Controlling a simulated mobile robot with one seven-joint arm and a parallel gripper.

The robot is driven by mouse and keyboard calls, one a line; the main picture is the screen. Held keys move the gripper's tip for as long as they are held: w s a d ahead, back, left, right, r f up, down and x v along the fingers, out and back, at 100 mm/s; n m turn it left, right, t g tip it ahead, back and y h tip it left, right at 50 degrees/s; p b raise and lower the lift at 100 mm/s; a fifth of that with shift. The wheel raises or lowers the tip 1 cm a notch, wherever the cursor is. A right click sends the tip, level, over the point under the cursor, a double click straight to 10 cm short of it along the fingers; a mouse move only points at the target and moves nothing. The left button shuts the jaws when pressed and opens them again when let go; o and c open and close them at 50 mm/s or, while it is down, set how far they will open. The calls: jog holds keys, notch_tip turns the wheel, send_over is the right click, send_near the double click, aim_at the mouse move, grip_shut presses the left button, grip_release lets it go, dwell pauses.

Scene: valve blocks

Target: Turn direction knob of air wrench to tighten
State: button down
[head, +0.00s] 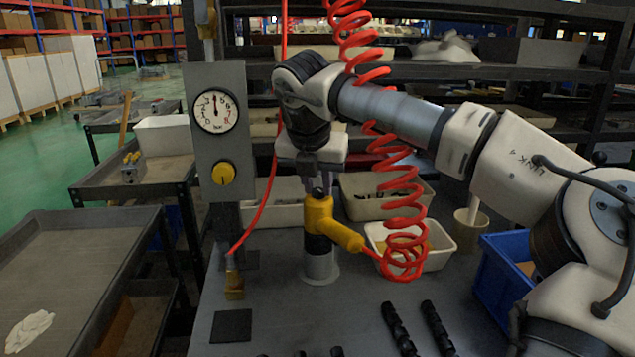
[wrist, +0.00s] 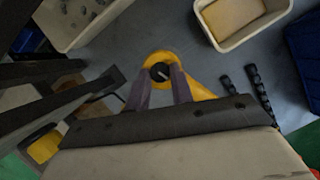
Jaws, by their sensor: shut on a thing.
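The air wrench (head: 322,218) is yellow and stands upright in a grey holder (head: 320,266) on the bench, its handle pointing to the lower right. Its direction knob (head: 318,193) is the small black part on top. The knob also shows in the wrist view as a dark disc with a light mark (wrist: 160,72). My gripper (head: 312,188) points straight down over the wrench. In the wrist view its two purple fingers (wrist: 160,82) stand on either side of the knob, shut on it. The fingertips' exact contact is partly hidden.
A coiled red hose (head: 398,190) hangs right of the wrench and joins its handle. A gauge panel (head: 216,130) with a yellow knob (head: 223,173) stands at left. A white bin (head: 437,262), a blue crate (head: 490,300) and black drill-like bars (head: 437,327) lie to the right.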

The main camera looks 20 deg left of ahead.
jog(key=c, duration=1.2)
grip_release()
jog(key=shift+r, duration=0.1)
jog(key=p+v, duration=0.1)
jog(key=v, duration=1.2)
jog(key=shift+s+r, duration=0.25)
jog(key=shift+r, duration=0.05)
